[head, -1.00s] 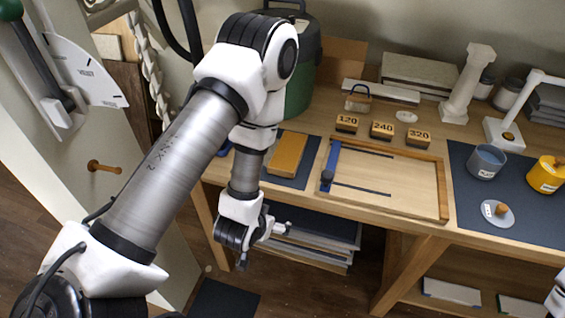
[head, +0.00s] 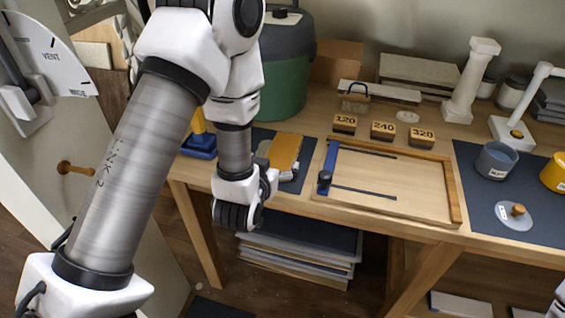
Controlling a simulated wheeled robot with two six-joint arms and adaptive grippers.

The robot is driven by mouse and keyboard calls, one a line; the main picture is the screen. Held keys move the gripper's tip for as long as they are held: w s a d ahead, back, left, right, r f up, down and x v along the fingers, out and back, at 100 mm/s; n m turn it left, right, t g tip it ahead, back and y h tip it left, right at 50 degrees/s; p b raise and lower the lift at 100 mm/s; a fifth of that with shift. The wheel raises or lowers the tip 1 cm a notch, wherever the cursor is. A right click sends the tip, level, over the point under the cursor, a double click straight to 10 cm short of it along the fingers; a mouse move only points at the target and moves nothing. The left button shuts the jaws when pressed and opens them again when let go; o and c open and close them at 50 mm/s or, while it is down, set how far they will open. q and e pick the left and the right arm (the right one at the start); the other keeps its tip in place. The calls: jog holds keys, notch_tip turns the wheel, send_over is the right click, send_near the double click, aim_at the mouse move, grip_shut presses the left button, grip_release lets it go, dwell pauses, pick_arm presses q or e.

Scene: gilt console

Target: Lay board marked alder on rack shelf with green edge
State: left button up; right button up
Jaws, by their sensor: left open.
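My left gripper (head: 275,169) is open at the front edge of the bench, its fingers at the near end of an orange-brown board (head: 285,152). Whether it touches the board is unclear. That board lies on a dark mat (head: 305,172). No alder marking is readable on it. A pale panel lies in a wooden tray (head: 456,190) to the right. My right gripper is out of view.
Blocks marked 120 (head: 345,123), 240 (head: 382,130) and 320 (head: 421,137) stand behind the tray. A green canister (head: 283,85) stands behind my left arm. A grey cup (head: 496,160) is at right. Stacked sheets (head: 300,250) lie below the bench.

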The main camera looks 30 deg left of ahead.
aim_at(281, 154)
pick_arm(q)
jog(key=b, duration=0.1)
jog(key=w+f+b, duration=0.1)
jog(key=shift+w+a+f+b, duration=0.15)
jog(key=shift+f+b, duration=0.1)
jog(key=shift+b, duration=0.15)
jog(key=shift+w+r, duration=0.25)
jog(key=shift+w, duration=0.1)
jog(key=x, duration=0.4)
jog(key=shift+w+a, duration=0.1)
jog(key=shift+w, duration=0.3)
jog(key=shift+s, duration=0.1)
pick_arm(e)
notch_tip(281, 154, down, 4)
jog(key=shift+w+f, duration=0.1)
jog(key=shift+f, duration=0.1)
